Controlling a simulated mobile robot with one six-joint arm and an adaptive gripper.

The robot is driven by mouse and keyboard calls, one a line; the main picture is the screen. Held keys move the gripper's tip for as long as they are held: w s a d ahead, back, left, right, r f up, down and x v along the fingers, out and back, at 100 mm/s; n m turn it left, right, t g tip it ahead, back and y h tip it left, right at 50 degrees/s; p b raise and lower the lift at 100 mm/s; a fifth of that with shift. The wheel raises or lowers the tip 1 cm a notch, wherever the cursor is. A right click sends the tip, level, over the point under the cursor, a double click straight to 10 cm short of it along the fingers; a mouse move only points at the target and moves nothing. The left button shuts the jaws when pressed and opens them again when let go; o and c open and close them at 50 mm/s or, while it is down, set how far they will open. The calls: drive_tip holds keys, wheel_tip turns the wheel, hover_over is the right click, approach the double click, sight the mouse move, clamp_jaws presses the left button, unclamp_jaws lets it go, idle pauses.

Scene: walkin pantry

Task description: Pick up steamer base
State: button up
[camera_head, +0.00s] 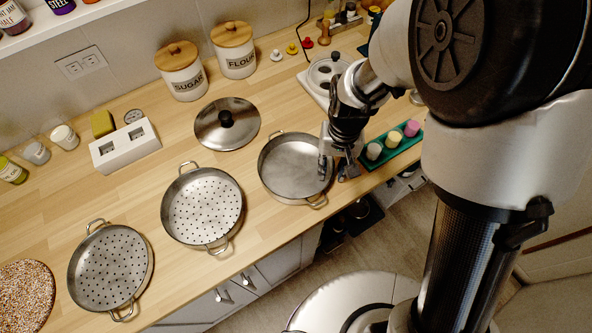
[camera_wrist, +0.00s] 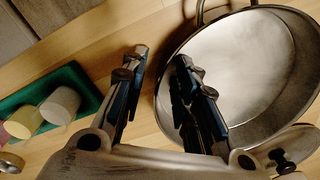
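The steamer base is the plain metal pan without holes (camera_head: 290,165), with two loop handles, on the wooden counter. In the wrist view the steamer base (camera_wrist: 245,75) fills the right side. My gripper (camera_head: 335,172) is at the pan's right rim; it also shows in the wrist view (camera_wrist: 160,62). Its fingers are apart with nothing held between them. One finger overlaps the pan's inside, the other is over the counter outside it. I cannot tell whether either touches the wall. The pan's right rim is partly hidden by my gripper.
Two perforated steamer trays (camera_head: 202,207) (camera_head: 110,267) lie to the left. A metal lid (camera_head: 227,123) lies behind the pan. A green tray with small cups (camera_head: 392,147) is close to my gripper's right. Sugar (camera_head: 182,73) and flour (camera_head: 234,50) canisters stand at the back.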

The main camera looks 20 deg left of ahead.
drive_tip(key=shift+c, duration=0.6)
clamp_jaws()
